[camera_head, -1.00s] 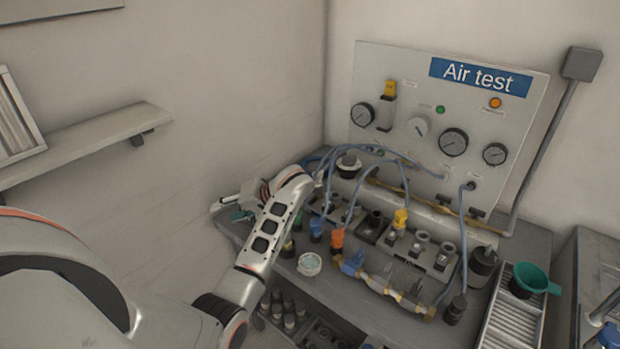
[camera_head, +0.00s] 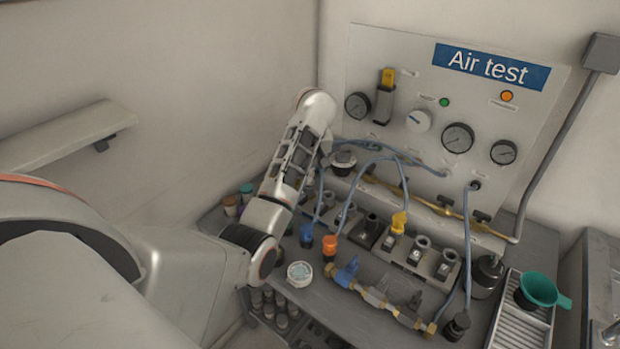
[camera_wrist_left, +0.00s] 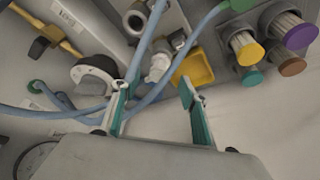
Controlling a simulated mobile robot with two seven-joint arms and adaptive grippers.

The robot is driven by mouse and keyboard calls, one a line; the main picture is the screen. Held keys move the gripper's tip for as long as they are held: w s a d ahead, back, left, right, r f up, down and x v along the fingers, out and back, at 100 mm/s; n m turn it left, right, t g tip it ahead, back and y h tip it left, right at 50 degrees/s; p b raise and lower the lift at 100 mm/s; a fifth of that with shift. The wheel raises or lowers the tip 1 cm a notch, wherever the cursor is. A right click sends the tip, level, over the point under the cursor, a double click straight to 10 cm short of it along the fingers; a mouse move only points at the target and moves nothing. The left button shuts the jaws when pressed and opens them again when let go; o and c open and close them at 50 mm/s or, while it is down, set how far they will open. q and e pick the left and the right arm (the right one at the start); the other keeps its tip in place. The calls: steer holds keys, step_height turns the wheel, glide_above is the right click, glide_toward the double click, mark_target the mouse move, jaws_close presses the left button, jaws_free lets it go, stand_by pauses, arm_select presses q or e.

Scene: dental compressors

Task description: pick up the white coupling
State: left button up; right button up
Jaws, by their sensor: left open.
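A whitish fitting, which looks like the white coupling (camera_wrist_left: 157,65), shows in the left wrist view just beyond the gap between my fingers. It stands next to a yellow tray (camera_wrist_left: 194,68), and a blue hose passes close by its left side. My left gripper (camera_wrist_left: 160,88) is open, with teal pads on both fingers and nothing between them. In the head view my left forearm (camera_head: 300,150) hides the gripper and that fitting. My right gripper is not in view.
Blue hoses (camera_head: 467,240) loop from the Air test panel (camera_head: 430,120) to the bench. Colour-capped connectors (camera_wrist_left: 246,50) stand beyond the right finger. A black-and-white round knob (camera_wrist_left: 95,75) is left of the fingers. A round white dish (camera_head: 300,273) lies at the bench front.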

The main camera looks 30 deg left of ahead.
mark_target(309, 173)
arm_select(q)
steer(key=x, duration=0.5)
steer(key=shift+s+d+f, duration=0.1)
steer(key=shift+f, duration=0.1)
